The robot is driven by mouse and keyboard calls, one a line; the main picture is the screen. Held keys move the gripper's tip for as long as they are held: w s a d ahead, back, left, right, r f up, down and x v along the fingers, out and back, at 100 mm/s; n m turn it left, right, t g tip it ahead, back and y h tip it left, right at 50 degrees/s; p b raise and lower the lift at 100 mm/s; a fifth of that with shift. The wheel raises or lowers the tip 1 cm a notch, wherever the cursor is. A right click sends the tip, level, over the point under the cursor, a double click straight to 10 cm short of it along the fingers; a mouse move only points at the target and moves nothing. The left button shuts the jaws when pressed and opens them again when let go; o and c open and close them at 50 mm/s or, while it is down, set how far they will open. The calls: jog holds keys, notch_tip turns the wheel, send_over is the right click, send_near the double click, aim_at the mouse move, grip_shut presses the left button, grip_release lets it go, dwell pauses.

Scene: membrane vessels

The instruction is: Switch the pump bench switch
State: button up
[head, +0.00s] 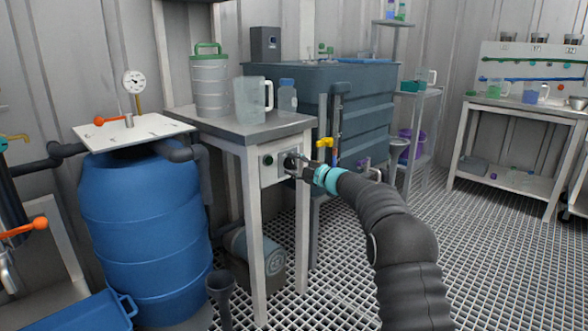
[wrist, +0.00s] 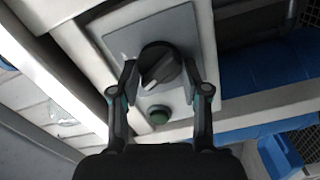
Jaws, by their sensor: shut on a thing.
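The pump bench switch is a black rotary knob (wrist: 160,65) on a grey plate (wrist: 118,42), with a pale mark on its face. In the head view the knob (head: 289,161) sits on the front panel of the bench, partly hidden by my gripper (head: 303,163).
The pump bench (head: 232,126) carries a clear jug (head: 250,101), a ribbed canister (head: 210,85) and a blue-capped bottle (head: 287,96). A blue barrel (head: 145,230) stands left of it. A dark tank (head: 365,105) stands behind. Grated floor (head: 470,270) is open at right.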

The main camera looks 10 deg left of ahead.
jog(key=shift+n, duration=0.4)
jog(key=o, duration=1.1)
jog(key=shift+a, duration=0.1)
jog(key=shift+o, duration=0.2)
jog(key=shift+d, duration=0.2)
jog(key=shift+s+d, duration=0.25)
jog(key=shift+d, duration=0.05)
jog(key=v, duration=1.1)
